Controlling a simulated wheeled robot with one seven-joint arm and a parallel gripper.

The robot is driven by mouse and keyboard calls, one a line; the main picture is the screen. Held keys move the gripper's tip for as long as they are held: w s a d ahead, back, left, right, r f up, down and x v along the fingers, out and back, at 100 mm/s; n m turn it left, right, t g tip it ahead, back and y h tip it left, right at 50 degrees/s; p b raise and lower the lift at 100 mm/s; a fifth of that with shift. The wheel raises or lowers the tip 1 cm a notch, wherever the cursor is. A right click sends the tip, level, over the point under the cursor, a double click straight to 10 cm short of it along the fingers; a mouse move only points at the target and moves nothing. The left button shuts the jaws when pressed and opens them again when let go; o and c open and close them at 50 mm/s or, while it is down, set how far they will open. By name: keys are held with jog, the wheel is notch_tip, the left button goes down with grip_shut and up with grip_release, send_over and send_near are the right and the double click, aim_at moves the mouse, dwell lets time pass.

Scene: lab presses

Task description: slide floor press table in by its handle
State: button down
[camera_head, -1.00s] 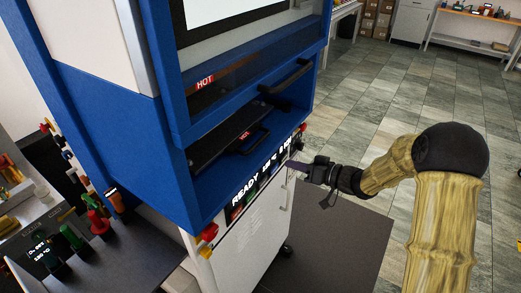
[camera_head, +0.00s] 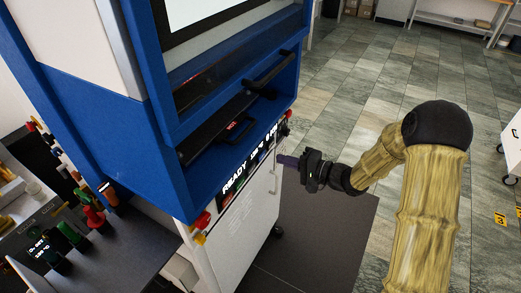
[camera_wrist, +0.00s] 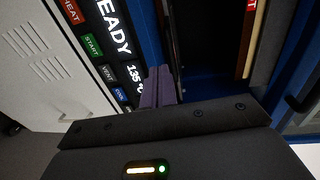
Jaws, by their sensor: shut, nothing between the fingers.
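The floor press (camera_head: 165,180) is a tall blue and white machine on the left in the head view. Its dark press table (camera_head: 212,132) lies in the blue opening, with a small dark handle (camera_head: 240,131) at its front edge. My gripper (camera_head: 283,160) is shut and empty, with purple fingers, to the right of the press front and apart from the table handle. In the wrist view, my fingers (camera_wrist: 157,88) are together in front of the control panel (camera_wrist: 104,45) and the opening. The table handle cannot be made out clearly there.
A dark bar handle (camera_head: 270,72) sticks out above the table. The white cabinet door (camera_head: 245,225) below has a vertical handle. A dark side bench (camera_head: 125,235) with coloured knobs stands at left. A white wheeled cart (camera_head: 512,140) is at far right. Tiled floor between is open.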

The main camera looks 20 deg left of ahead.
aim_at(247, 152)
jog(key=p+x, duration=0.2)
jog(key=x, duration=0.2)
jog(key=p+x, duration=0.2)
jog(key=x, duration=0.3)
jog(key=r+p+x, duration=0.1)
jog(key=p+x, duration=0.1)
jog(key=x, duration=0.2)
jog(key=shift+a, duration=0.35)
jog(key=shift+w, duration=0.2)
